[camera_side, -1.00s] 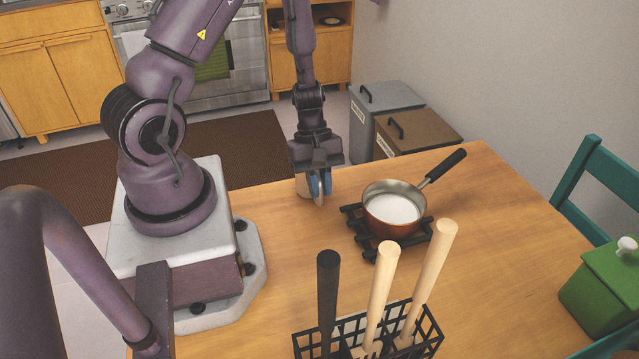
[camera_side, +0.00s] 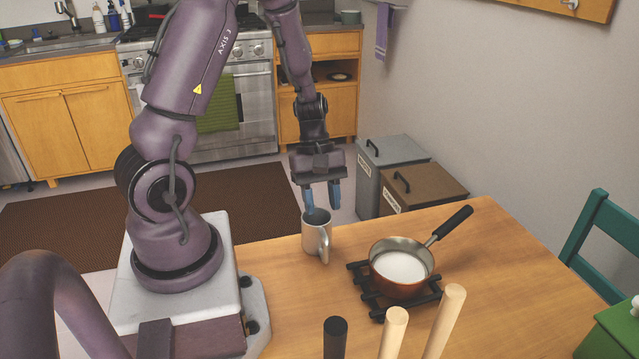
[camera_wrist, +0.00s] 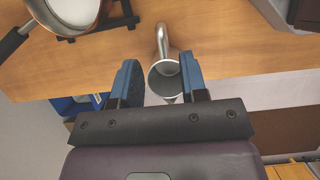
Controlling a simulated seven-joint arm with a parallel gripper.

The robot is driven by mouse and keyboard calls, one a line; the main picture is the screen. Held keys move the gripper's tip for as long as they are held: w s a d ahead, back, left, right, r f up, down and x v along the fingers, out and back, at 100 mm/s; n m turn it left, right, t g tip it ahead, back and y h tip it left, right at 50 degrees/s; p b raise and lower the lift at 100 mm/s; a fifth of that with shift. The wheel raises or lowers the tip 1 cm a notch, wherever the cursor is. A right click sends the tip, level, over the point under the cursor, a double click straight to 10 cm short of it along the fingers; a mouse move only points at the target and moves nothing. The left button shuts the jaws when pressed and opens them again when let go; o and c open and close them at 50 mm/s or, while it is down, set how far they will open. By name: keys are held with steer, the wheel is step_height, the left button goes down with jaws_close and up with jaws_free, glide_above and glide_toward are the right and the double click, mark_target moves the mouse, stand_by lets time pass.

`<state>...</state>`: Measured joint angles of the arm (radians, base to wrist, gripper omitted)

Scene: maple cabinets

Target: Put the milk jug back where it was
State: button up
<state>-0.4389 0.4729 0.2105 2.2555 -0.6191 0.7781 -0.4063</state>
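The milk jug (camera_side: 316,236) is a small metal jug with a handle, standing upright on the wooden table near its far edge. It is left of the copper pan (camera_side: 401,279), which holds white liquid and rests on a black trivet (camera_side: 365,283). My gripper (camera_side: 322,203) is open and empty just above the jug's rim. In the wrist view the jug (camera_wrist: 164,82) shows between the two blue fingers of my gripper (camera_wrist: 160,82), with its handle pointing away from my palm. The pan (camera_wrist: 74,14) shows at the upper left there.
A rack of handled utensils (camera_side: 394,330) stands at the near edge of the side view. A green container (camera_side: 615,330) is at the right by a teal chair (camera_side: 600,235). Two lidded bins (camera_side: 420,185) stand beyond the table.

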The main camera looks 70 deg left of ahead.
steer(key=v, duration=0.3)
steer(key=shift+r, duration=0.2)
steer(key=s+d+r+m+t+y, duration=0.2)
steer(key=d+r+m, duration=0.4)
steer(key=r+m, duration=0.3)
steer(key=s+d+r+m+t+y, duration=0.2)
steer(key=d+r+m, duration=0.4)
steer(key=r+m, duration=0.3)
steer(key=shift+s+d+r+t+y, duration=0.3)
steer(key=shift+s+r+t, duration=0.3)
steer(key=shift+t, duration=0.2)
